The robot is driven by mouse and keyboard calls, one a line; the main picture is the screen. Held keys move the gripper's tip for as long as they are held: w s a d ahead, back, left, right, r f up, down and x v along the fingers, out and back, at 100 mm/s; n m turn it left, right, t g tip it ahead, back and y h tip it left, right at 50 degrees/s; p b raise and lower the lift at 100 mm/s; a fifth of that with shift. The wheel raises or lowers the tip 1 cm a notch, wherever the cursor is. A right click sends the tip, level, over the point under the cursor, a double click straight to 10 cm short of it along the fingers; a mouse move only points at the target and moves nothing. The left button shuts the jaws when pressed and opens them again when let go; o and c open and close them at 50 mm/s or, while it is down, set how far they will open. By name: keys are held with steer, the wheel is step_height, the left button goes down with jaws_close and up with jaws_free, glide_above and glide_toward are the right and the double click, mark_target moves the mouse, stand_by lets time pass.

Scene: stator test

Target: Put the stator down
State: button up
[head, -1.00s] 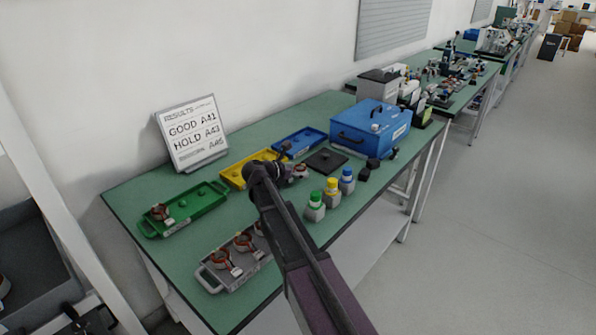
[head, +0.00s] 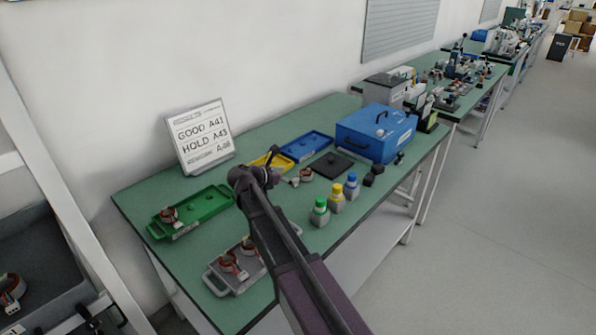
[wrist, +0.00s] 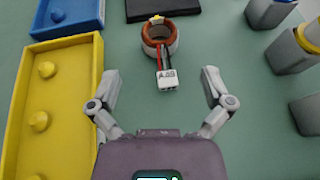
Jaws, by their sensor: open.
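In the head view the stator (head: 305,175) sits just right of my gripper, in front of the black square pad. My gripper (wrist: 160,75) is open and empty. In the wrist view its two fingers are spread wide, and the stator is ahead of them, apart from both. In the head view my gripper (head: 262,176) is partly hidden by my own wrist.
A yellow tray (wrist: 62,75), blue tray (head: 308,146) and green tray (head: 205,206) line the back; the green one holds a stator. A grey tray (head: 212,283) holds stators in front. The black pad (head: 331,166), capped bottles (head: 337,197) and blue case (head: 372,140) stand right.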

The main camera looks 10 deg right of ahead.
steer(key=shift+p+v, duration=0.65)
steer(key=shift+v, duration=1.75)
steer(key=shift+r, duration=0.1)
